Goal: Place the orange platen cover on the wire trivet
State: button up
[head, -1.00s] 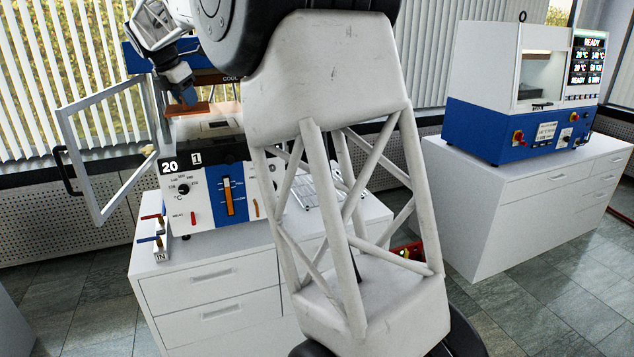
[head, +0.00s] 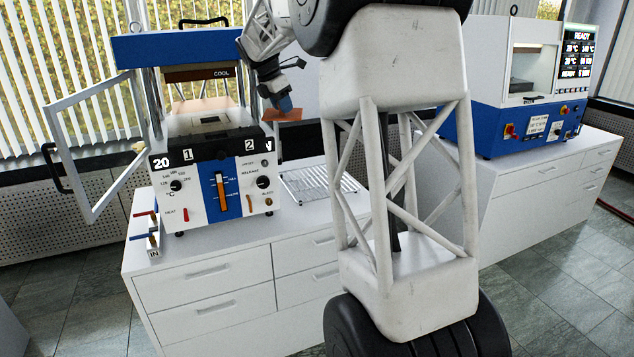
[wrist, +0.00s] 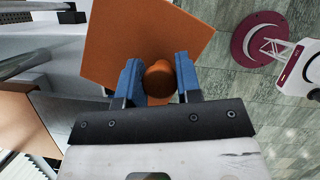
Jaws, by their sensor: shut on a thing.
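The orange platen cover is a flat square plate with a round knob; it shows in the head view (head: 281,115) and the wrist view (wrist: 140,35). My gripper (head: 285,104) has its blue fingers shut on the knob, as the wrist view (wrist: 159,80) also shows. The cover hangs in the air right of the near press, apart from it. The wire trivet (head: 318,185) lies on the white cabinet top to the right of that press, below the cover and a little to its right in the head view. My arm hides what lies further right of it.
The blue and white press (head: 215,190) has its guard door (head: 95,150) swung open at left. Its lower platen (head: 210,121) is uncovered. A second press (head: 520,125) stands on another white cabinet at right. The white cabinet top (head: 250,232) is bare in front.

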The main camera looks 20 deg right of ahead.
jog(key=w+d+f+n, duration=0.1)
jog(key=w+d+f, duration=0.1)
jog(key=d+f, duration=0.5)
jog(key=w+d+f+n+t, duration=0.1)
jog(key=d+f, duration=0.7)
jog(key=f, duration=1)
jog(key=w+d+f+n, duration=0.2)
jog(key=d+f, duration=0.5)
jog(key=f, duration=0.5)
jog(key=shift+w+d+f+n+t+y, duration=0.15)
jog(key=shift+w+f+n+t+y, duration=0.15)
jog(key=shift+w+t, duration=0.15)
jog(key=shift+w+d+f, duration=0.25)
jog(key=shift+w+d, duration=0.6)
jog(key=shift+w, duration=1.55)
jog(key=shift+w+d+f, duration=0.2)
jog(key=shift+w+d, duration=0.7)
jog(key=shift+w, duration=1.55)
jog(key=shift+w+d+f, duration=0.25)
jog(key=shift+w+d, duration=0.6)
jog(key=shift+w, duration=1.55)
jog(key=shift+w, duration=0.1)
jog(key=shift+w+d, duration=0.1)
jog(key=shift+w, duration=0.05)
jog(key=shift+f, duration=1.8)
jog(key=shift+f, duration=0.1)
